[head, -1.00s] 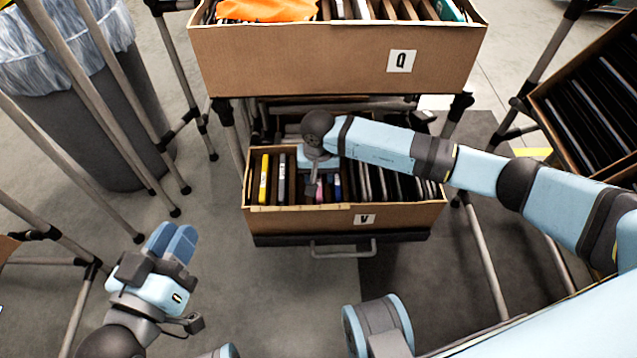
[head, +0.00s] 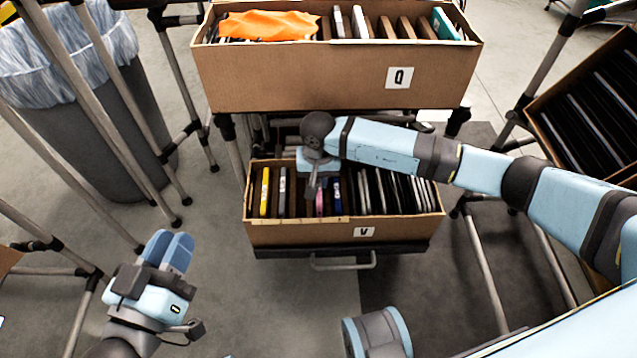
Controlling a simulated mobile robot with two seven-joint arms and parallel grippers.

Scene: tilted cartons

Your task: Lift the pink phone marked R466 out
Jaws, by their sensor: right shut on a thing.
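The pink phone (head: 320,203) stands on edge in a slot of the lower carton (head: 290,234), which has a V label. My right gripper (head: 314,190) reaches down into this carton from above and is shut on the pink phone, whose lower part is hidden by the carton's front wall. The R466 mark is too small to read. My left gripper (head: 168,250) is empty, off to the left over the floor, with its two blue fingers close together; I cannot tell whether they touch.
A grey bin (head: 120,150) stands at left; another carton (head: 590,110) is at right. Floor in front is clear.

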